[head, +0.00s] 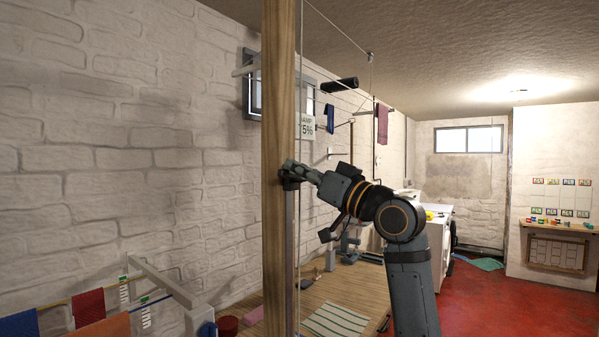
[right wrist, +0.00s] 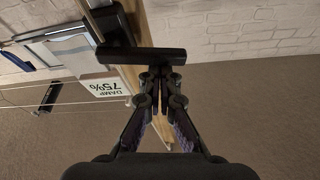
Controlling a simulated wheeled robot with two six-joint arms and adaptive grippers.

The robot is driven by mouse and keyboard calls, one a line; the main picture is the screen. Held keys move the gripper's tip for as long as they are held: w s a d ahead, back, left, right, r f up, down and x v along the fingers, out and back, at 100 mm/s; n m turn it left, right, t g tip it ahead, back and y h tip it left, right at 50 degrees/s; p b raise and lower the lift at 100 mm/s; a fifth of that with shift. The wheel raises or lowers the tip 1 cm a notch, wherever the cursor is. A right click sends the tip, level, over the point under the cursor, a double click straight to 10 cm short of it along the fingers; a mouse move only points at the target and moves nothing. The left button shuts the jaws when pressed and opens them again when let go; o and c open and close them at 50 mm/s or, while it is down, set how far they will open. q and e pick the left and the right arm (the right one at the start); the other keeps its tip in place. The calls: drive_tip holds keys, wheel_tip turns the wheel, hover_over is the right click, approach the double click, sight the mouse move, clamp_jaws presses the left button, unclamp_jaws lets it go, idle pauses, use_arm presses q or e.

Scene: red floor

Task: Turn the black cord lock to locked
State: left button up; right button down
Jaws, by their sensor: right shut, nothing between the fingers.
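The black cord lock (head: 290,184) is a small dark part on the upright wooden post (head: 277,110). In the right wrist view the cord lock (right wrist: 140,55) is a black bar lying crosswise just beyond my fingertips. My right gripper (head: 300,172) reaches left to the post and is shut with nothing held. In the wrist view the right gripper's fingers (right wrist: 160,78) come together at the bar, touching it or very close to it. The fingers partly hide the lock in the head view, so its exact turn is hard to tell. My left gripper is not in view.
Thin cords run up beside the post. A drying rack with coloured cloths (head: 88,308) stands at lower left. A wooden table (head: 262,300) with a striped cloth (head: 336,321) lies below. A DAMP 75% sign (head: 307,127) hangs behind. Red floor (head: 490,300) is open at right.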

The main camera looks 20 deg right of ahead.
drive_tip(key=shift+s+a+f+n+b, duration=0.1)
drive_tip(key=shift+f+n+b, duration=0.2)
drive_tip(key=shift+f+n, duration=0.25)
idle(0.4)
wheel_tip(320, 180, up, 4)
drive_tip(key=p, duration=0.4)
drive_tip(key=b+v, duration=0.6)
drive_tip(key=v, duration=0.4)
